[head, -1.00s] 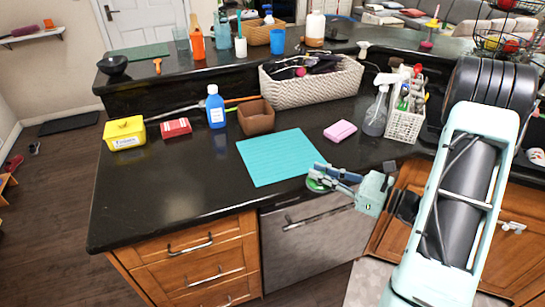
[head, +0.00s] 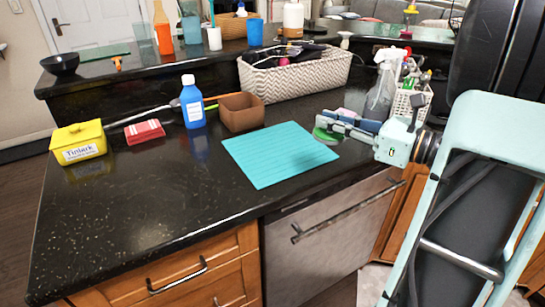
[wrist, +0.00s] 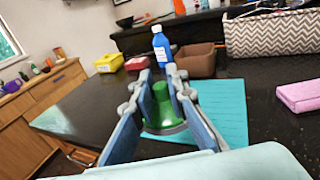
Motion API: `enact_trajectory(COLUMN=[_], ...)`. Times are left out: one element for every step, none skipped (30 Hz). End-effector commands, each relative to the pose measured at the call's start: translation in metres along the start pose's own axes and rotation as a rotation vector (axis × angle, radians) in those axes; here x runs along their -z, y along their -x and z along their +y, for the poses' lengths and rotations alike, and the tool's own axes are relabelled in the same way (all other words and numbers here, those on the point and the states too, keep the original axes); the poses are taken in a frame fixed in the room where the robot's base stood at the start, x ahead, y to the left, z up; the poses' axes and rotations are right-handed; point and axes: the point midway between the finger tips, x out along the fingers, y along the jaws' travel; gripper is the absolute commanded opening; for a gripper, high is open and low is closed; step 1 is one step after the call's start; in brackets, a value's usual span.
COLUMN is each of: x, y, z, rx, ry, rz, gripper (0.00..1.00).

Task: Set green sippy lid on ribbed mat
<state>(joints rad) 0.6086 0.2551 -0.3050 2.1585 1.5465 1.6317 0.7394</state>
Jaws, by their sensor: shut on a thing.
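The green sippy lid (wrist: 163,108) is between the fingers of my gripper (wrist: 158,88) in the wrist view, its spout upward. In the head view the lid (head: 325,135) shows at the fingertips of my gripper (head: 330,125), partly hidden by them. My gripper is shut on the lid. The turquoise ribbed mat (head: 280,155) lies flat on the black counter. The lid appears at the mat's right edge in the head view, apparently above the surface; the exact height cannot be told. In the wrist view the mat (wrist: 230,105) lies beyond and under the lid.
A brown box (head: 241,112), a blue bottle (head: 193,102), a red packet (head: 144,132) and a yellow container (head: 80,143) stand behind and left of the mat. A woven basket (head: 295,75) is behind. A pink block (wrist: 300,95) lies to the right. The mat is bare.

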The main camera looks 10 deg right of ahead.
Motion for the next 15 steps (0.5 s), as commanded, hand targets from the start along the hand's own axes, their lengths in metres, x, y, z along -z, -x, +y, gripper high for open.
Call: enact_trajectory(x=[0.005,0.008,0.012,0.015,0.019,0.023,0.026,0.029,0.033,0.039,0.046,0.054,0.059,0.063,0.068], y=[-0.011,-0.018,-0.027,-0.034,-0.041,-0.051,-0.058,-0.065,-0.074,-0.08,-0.084,-0.09,-0.094,-0.098,-0.103], z=[0.006,0.009,0.013,0.016,0.018,0.022,0.025,0.028,0.032,0.034,0.035,0.037,0.039,0.04,0.042], rx=[-0.005,-0.008,-0.007,-0.008,-0.007,-0.008,-0.008,-0.008,-0.007,-0.007,-0.006,-0.005,-0.004,-0.005,-0.005], ry=[-0.003,-0.004,-0.003,-0.003,-0.004,-0.003,-0.003,-0.003,-0.003,-0.005,-0.006,-0.006,-0.006,-0.005,-0.004], rz=[-0.001,-0.001,-0.001,0.0,0.0,0.0,0.0,0.0,0.0,0.001,0.001,0.003,0.002,0.002,0.001], gripper=[0.0,0.0,0.0,0.0,0.0,0.0,0.0,0.0,0.0,0.0,0.0,0.0,0.0,0.0,0.0])
